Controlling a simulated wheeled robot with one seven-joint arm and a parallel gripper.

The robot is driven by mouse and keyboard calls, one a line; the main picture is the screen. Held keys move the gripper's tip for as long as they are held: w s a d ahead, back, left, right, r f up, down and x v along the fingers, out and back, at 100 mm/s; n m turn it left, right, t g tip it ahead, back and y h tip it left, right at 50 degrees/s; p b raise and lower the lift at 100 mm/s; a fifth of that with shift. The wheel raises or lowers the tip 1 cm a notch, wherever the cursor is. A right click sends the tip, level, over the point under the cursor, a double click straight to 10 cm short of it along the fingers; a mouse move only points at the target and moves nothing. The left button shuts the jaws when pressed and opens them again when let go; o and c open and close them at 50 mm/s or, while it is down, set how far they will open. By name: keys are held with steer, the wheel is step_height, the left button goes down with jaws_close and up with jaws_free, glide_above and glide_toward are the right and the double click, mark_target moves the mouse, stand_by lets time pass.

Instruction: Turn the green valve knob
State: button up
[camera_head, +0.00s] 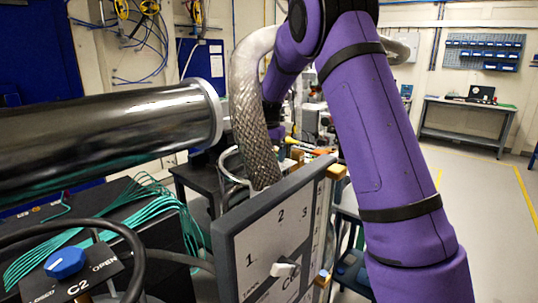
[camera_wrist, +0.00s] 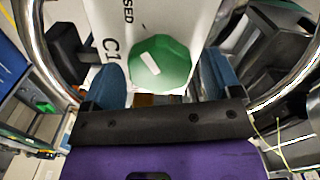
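The green valve knob (camera_wrist: 160,62) shows in the wrist view. It is a faceted round knob with a white bar mark, on a white plate (camera_wrist: 117,14) lettered "C1" and partly "CLOSED". My gripper (camera_wrist: 161,72) is open, its two blue fingers apart at the left and right of the knob's lower part. No object is clasped between them. A narrow gap shows on the right; whether the left finger touches the knob I cannot tell. In the head view my purple arm reaches down behind the grey-framed panel, and both gripper and green knob are hidden.
A panel (camera_head: 262,243) with a white selector handle stands in front of my arm. A blue knob (camera_head: 65,262) marked C2 is at lower left. A metal pipe (camera_head: 100,130) and braided hose (camera_head: 252,110) are close by. Open floor (camera_head: 490,220) lies right.

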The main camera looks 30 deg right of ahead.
mark_target(269, 155)
steer(key=shift+r, duration=0.1)
step_height(269, 155, up, 11)
steer(key=shift+f, duration=0.2)
stand_by(0.5)
steer(key=shift+s, duration=0.1)
stand_by(0.4)
